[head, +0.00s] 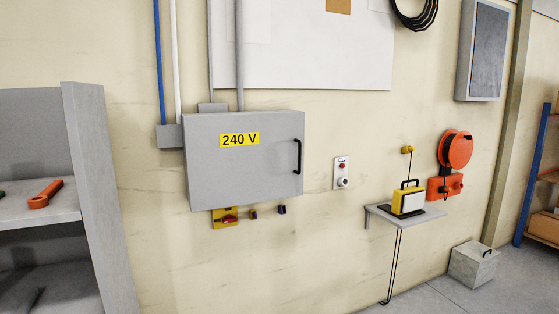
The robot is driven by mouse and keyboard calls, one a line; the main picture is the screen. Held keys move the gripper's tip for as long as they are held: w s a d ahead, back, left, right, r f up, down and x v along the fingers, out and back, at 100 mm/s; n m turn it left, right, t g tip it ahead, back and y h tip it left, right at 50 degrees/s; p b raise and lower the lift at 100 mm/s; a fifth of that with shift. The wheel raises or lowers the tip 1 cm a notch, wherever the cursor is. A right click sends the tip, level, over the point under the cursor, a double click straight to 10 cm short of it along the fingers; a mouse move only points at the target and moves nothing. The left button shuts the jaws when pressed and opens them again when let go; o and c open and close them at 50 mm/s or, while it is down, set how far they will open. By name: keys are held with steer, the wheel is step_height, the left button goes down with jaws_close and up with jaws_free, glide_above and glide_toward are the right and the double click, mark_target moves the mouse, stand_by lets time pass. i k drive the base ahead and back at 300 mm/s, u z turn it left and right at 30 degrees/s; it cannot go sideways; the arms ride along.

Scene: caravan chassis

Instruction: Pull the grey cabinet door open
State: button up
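The grey cabinet (210,180) hangs on the cream wall left of the middle in the head view. A black vertical bar handle (298,156) sits near the door's right edge. Nothing touches the handle. My gripper and arm are not in view.
Conduits run above the cabinet.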

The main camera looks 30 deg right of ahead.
mark_target(251, 162)
steer(key=z, duration=0.6)
steer(key=k, duration=0.15)
steer(key=u, duration=2.1)
steer(key=k, duration=1.3)
steer(key=z, duration=0.8)
steer(key=i, duration=1.45)
steer(key=u, duration=0.35)
